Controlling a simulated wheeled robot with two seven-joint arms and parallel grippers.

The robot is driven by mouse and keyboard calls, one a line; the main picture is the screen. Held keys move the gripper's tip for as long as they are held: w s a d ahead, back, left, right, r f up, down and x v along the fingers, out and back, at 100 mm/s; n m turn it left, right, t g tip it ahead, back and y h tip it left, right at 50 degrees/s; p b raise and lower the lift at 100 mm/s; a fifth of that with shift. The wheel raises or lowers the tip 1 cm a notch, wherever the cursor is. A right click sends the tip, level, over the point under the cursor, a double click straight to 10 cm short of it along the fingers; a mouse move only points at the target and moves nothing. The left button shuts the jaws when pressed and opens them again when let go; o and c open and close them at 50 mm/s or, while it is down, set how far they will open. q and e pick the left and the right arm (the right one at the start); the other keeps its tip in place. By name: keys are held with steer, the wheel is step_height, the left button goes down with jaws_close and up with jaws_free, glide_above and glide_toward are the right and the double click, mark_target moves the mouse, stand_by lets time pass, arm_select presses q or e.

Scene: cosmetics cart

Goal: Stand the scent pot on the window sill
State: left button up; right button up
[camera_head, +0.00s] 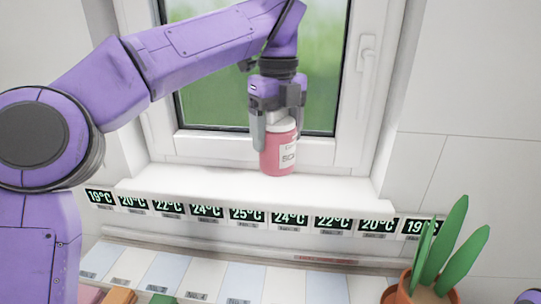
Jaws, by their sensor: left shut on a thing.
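The scent pot (279,157) is a pink jar with a white lid and a pale label, in the head view near the middle. It is upright at the window sill (200,182), in front of the window frame. Its base appears at or just above the sill surface; I cannot tell if it touches. My left gripper (280,128) points down from above and is shut on the pot near its lid, one finger on each side. My right gripper is not in view.
The closed window (215,60) stands right behind the sill. Temperature labels (207,211) run along the sill's front edge. A potted plant (440,260) stands lower right. Pale panels (200,277) lie below. The sill is clear left and right of the pot.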

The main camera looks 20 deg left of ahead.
arm_select(q)
steer(key=w+f, duration=0.1)
steer(key=f, duration=0.1)
steer(key=w+a+f, duration=0.1)
steer(key=f, duration=0.2)
steer(key=w+a+f+p, duration=0.1)
steer(key=f, duration=0.1)
steer(key=shift+f, duration=0.3)
steer(key=shift+w+a+f, duration=0.1)
steer(key=shift+w+f, duration=0.05)
steer(key=shift+f, duration=0.15)
steer(key=o, duration=1)
steer(key=shift+f+b, duration=0.1)
steer(key=shift+b, duration=0.2)
steer(key=o, duration=0.4)
step_height(320, 180, up, 12)
steer(key=p, duration=1.1)
steer(key=shift+r, duration=0.25)
